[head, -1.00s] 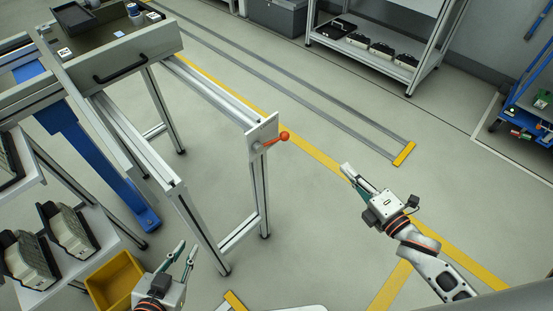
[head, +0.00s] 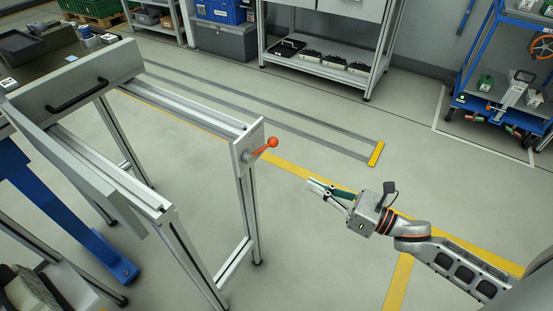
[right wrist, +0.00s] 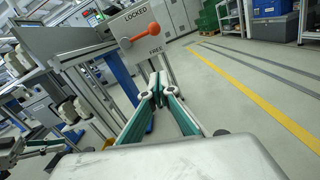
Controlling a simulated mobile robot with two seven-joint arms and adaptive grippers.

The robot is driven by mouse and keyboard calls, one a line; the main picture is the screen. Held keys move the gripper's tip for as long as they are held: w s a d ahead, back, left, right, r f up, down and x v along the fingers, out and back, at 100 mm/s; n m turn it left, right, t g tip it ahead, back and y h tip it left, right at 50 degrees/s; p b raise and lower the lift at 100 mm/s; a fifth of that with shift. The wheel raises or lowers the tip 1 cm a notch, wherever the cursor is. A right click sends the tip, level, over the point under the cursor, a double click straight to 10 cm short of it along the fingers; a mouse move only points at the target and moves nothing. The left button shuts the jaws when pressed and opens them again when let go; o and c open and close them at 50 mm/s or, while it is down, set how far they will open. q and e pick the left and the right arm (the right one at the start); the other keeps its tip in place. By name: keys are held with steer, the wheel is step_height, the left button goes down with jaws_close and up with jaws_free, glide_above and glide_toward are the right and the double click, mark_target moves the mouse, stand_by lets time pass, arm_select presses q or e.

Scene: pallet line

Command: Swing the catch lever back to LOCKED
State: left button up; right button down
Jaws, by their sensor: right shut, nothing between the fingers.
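The catch lever (head: 265,147) is an orange-red handle with a ball knob, mounted on a pale plate (head: 243,158) at the end of the frame rail. In the right wrist view the lever (right wrist: 140,36) points right from its pivot, between the LOCKED lettering above and the FREE lettering below. My right gripper (head: 312,186) is shut and empty, apart from the lever, to its right and lower in the head view. Its fingertips (right wrist: 160,78) show below the plate in the wrist view. Part of my left gripper (right wrist: 12,148) shows at the wrist view's left edge, its jaws unclear.
The aluminium frame (head: 220,112) with a dark-handled panel (head: 80,92) stands on the left. A shelf rack (head: 330,65) and a blue trolley (head: 500,110) stand at the back. The floor around my right gripper is clear.

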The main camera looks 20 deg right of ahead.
mark_target(262, 150)
steer(key=shift+w, duration=0.15)
steer(key=w+a+r, duration=0.4)
steer(key=w+a, duration=0.2)
steer(key=w, duration=0.2)
steer(key=shift+w+r, duration=0.2)
steer(key=shift+w, duration=0.2)
stand_by(0.3)
steer(key=shift+d, duration=0.15)
